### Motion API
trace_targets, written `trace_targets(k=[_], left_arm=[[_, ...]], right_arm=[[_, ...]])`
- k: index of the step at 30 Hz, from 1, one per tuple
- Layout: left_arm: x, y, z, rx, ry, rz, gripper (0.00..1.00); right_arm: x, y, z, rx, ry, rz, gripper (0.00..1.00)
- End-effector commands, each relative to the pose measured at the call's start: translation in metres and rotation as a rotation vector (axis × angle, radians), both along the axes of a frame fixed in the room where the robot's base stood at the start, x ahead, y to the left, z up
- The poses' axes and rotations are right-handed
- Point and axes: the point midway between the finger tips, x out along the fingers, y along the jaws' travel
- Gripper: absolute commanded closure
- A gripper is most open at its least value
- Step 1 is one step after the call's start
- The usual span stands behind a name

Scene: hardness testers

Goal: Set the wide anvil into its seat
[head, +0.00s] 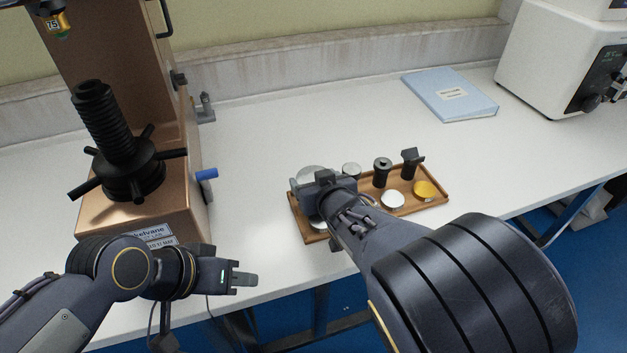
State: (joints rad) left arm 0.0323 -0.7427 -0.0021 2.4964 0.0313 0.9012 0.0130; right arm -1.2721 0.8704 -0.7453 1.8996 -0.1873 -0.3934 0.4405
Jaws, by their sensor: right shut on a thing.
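A pale round disc (312,175), which looks like the wide anvil, shows at the left end of the wooden tray (405,212). My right gripper (308,190) is over that end, shut on it; the gripper hides much of the disc and its underside, so I cannot tell whether it is clear of the tray. The black threaded screw (98,118) with a spoked handwheel stands upright on the copper-coloured tester at left; the seat at its top (89,86) looks empty. My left gripper (245,280) is in front of the tester, apart from everything; its finger gap is not visible.
The tray also holds a small pale disc (352,170), black pieces (382,172) (411,163), a white disc (393,199) and a yellow disc (425,190). The tester's head (57,24) overhangs the screw. A blue folder (450,95) lies behind. The bench between tester and tray is clear.

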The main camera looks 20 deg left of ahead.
Motion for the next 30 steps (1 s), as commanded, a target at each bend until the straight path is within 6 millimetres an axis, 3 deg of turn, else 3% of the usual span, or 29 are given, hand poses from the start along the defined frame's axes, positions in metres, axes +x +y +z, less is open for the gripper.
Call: trace_targets(k=[30], left_arm=[[0.000,0.000,0.005,0.000,0.000,0.000,0.64]], right_arm=[[-0.001,0.000,0.016,0.005,-0.004,0.001,0.47]])
